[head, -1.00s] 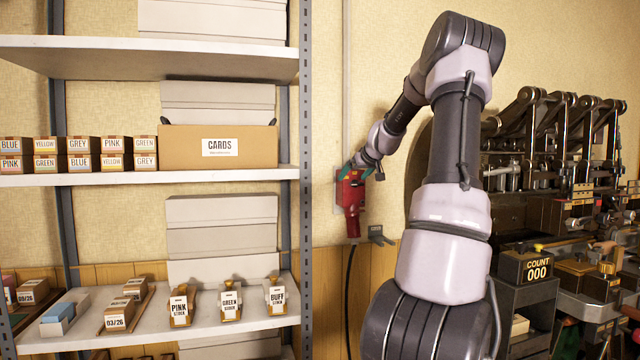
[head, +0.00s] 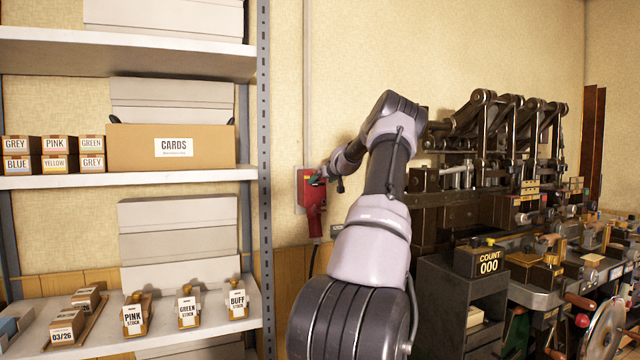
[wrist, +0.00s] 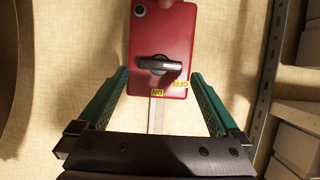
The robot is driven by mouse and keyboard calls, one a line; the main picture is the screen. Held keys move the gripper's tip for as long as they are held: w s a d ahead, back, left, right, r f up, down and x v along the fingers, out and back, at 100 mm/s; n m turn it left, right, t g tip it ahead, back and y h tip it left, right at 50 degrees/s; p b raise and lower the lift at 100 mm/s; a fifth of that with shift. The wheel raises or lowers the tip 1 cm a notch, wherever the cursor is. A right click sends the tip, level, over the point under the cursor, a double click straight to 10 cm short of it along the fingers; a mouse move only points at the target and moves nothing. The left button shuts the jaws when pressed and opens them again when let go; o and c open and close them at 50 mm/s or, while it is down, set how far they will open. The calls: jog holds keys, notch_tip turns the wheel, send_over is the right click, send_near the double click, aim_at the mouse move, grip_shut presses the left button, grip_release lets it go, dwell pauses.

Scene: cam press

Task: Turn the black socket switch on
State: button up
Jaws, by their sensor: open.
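The red switch box (head: 304,190) is on the wall right of the shelf rack, and my arm's end partly covers it. In the wrist view the red box (wrist: 180,25) fills the upper middle. On its face sits a black rotary switch (wrist: 158,66) with its bar lying nearly level. A yellow ON label (wrist: 157,93) lies below the switch, and a yellow OFF label (wrist: 181,84) lies below and to its right; both read upside down. My gripper (wrist: 160,75) is open and empty, its green fingers spread on either side of the box's lower part. In the head view my gripper (head: 318,180) is small, at the box.
A red plug (head: 316,221) with a black cable hangs below the box. The shelf rack (head: 265,150) stands close on the left, with a cards box (head: 130,148). A dark press machine (head: 490,190) and a counter (head: 482,262) stand right of my arm.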

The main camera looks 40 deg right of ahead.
aim_at(318, 184)
jog(key=shift+x, duration=1.1)
jog(key=c, duration=1.2)
jog(key=shift+c, duration=0.2)
